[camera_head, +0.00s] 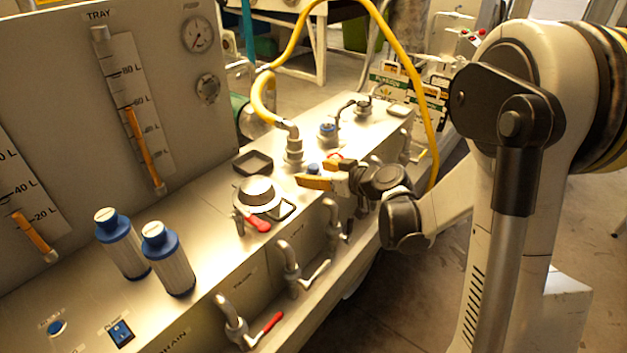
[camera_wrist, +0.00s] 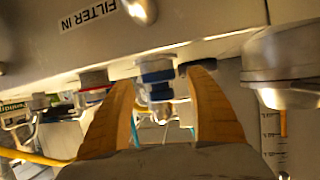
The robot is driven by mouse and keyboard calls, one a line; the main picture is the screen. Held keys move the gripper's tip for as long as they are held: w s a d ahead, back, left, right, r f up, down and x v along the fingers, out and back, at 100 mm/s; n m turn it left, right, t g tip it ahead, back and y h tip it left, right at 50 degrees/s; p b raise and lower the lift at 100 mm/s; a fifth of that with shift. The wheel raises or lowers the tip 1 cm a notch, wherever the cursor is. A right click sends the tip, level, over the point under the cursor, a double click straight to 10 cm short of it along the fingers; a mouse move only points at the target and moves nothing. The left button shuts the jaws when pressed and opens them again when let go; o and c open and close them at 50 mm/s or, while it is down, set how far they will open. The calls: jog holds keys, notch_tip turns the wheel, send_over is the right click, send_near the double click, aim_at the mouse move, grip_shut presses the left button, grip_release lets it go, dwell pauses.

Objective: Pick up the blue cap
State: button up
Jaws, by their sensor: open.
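A small blue cap (camera_head: 313,168) shows on the metal bench top, just beyond my gripper's fingers in the head view. In the wrist view a blue cap (camera_wrist: 157,75) on a pale fitting appears between the two orange fingers, towards their tips. My gripper (camera_head: 315,173) is open, with its fingers apart and low over the bench. In the wrist view my gripper (camera_wrist: 162,82) shows a gap on both sides of the cap. Whether the fingertips reach around the cap or stop short of it, I cannot tell.
A round silver lid (camera_head: 258,193) stands left of my gripper. A hose fitting (camera_head: 293,150) with a yellow hose (camera_head: 262,95) rises behind it. Another blue-topped fitting (camera_head: 327,130) stands farther back. Two blue-capped filters (camera_head: 168,260) stand at left.

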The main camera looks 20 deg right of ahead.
jog(key=shift+w+a+f, duration=0.15)
jog(key=shift+w+f, duration=0.05)
jog(key=shift+w, duration=0.15)
jog(key=shift+s+r, duration=0.1)
jog(key=c, duration=1.4)
